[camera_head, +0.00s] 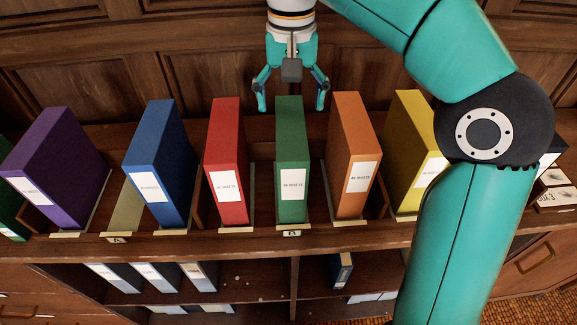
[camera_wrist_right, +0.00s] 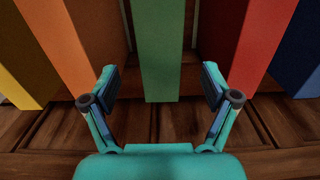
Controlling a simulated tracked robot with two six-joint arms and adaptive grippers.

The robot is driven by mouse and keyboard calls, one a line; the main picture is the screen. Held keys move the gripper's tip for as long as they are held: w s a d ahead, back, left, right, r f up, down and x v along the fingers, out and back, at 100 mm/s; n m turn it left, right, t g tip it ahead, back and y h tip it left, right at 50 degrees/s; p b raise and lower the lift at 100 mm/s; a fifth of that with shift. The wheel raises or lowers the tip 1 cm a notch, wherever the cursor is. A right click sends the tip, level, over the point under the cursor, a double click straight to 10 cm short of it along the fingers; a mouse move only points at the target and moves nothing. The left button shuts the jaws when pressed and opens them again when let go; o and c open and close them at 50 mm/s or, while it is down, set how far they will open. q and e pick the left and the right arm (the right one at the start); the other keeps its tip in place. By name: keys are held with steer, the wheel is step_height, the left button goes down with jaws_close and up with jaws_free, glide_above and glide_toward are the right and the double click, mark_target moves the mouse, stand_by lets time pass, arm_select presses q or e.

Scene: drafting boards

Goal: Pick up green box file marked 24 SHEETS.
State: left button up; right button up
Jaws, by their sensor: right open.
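The green box file (camera_head: 292,165) stands upright in the middle of the row in the head view, with a white label too small to read surely. A second green file (camera_head: 8,215) shows partly at the far left edge. My right gripper (camera_head: 291,103) is open and empty, behind and above the middle green file. In the right wrist view the green file (camera_wrist_right: 163,50) stands between and beyond the open fingers of my right gripper (camera_wrist_right: 161,84), with a gap on each side. The fingers do not appear to touch it. My left gripper is not in view.
A red file (camera_head: 228,165) stands left of the green one and an orange file (camera_head: 353,160) right. Blue (camera_head: 160,165), purple (camera_head: 60,170) and yellow (camera_head: 408,150) files stand further out. Wood panelling (camera_head: 180,55) rises behind.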

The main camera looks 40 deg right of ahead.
step_height(320, 180, down, 9)
steer(key=shift+s+f+b, duration=0.1)
steer(key=shift+b, duration=0.4)
jaws_close()
stand_by(0.4)
